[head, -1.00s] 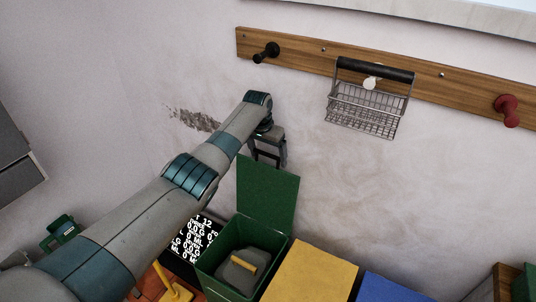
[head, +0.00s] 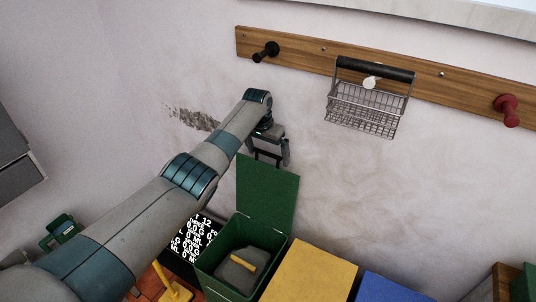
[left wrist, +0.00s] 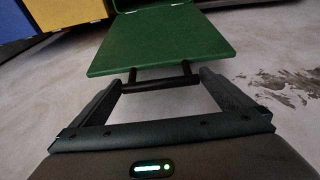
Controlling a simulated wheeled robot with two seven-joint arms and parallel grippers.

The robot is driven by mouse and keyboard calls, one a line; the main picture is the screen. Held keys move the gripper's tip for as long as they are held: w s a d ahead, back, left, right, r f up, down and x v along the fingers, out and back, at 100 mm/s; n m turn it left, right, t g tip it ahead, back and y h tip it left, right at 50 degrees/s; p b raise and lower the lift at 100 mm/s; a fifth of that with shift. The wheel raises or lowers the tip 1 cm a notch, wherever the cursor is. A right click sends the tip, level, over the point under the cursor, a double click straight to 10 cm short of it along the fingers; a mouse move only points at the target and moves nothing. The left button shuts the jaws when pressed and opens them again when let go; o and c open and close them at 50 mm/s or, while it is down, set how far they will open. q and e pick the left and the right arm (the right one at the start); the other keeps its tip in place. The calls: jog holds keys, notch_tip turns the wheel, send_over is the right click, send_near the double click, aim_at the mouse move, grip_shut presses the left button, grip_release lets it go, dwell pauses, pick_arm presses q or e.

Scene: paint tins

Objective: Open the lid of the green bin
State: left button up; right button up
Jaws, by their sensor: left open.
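The green bin (head: 225,272) stands against the wall, and its lid (head: 268,192) is up, leaning back near the wall. Inside the bin lies a grey object with a yellow handle (head: 246,263). My left gripper (head: 267,160) is open just above the lid's top edge. In the left wrist view, the lid (left wrist: 160,45) lies beyond the open fingers of my left gripper (left wrist: 160,82). A dark bar shows between the fingertips, by the lid's edge; I cannot tell if they touch. My right gripper is not in view.
A yellow bin (head: 312,272) and a blue bin (head: 392,288) stand to the right of the green one. A wire basket (head: 365,105) hangs from a wooden peg rail (head: 300,58). A black lettered panel (head: 196,240) is at the left.

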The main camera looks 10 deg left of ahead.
pick_arm(q)
jog(key=b+v, duration=0.1)
jog(key=v, duration=0.6)
jog(key=shift+f, duration=0.15)
dwell(0.4)
